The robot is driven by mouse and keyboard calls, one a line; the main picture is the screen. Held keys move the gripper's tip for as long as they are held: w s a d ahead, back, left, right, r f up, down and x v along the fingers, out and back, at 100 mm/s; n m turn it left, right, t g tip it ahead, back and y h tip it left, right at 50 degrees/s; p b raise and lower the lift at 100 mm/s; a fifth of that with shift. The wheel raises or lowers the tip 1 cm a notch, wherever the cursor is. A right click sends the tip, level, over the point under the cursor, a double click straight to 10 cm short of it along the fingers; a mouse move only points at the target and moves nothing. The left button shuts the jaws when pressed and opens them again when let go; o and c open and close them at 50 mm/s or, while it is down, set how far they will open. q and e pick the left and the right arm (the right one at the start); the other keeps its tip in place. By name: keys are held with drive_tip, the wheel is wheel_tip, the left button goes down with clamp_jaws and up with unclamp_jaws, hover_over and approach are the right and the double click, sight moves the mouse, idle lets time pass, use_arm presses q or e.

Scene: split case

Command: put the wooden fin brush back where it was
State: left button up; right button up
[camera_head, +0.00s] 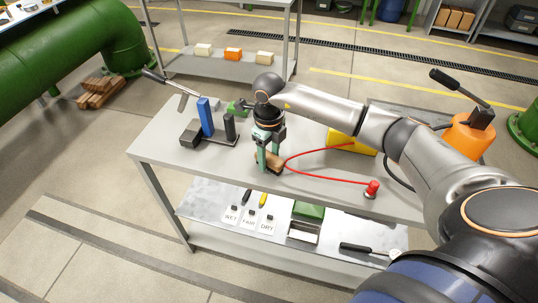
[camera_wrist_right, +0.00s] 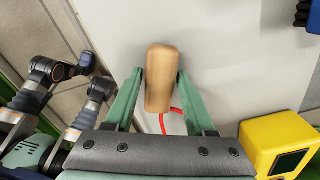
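The wooden fin brush (camera_wrist_right: 160,80), seen as a tan wooden block, is on the grey bench top in the wrist view. It also shows low between my fingers in the head view (camera_head: 268,160), near the front edge of the bench. My right gripper (camera_head: 267,158) points down over it, with one green finger on each side. In the wrist view the right gripper (camera_wrist_right: 160,72) shows narrow gaps beside the block, so it looks open around it. The brush's underside is hidden. My left gripper is not seen.
A red cable (camera_head: 310,153) runs from behind the brush to a red piece (camera_head: 372,189). A yellow box (camera_head: 350,143) stands right. A blue and black fixture (camera_head: 206,116) stands left. The lower shelf (camera_head: 205,205) holds WET, FAIR and DRY cards and a green-topped block (camera_head: 308,212).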

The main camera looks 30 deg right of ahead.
drive_tip(key=shift+o, duration=1.1)
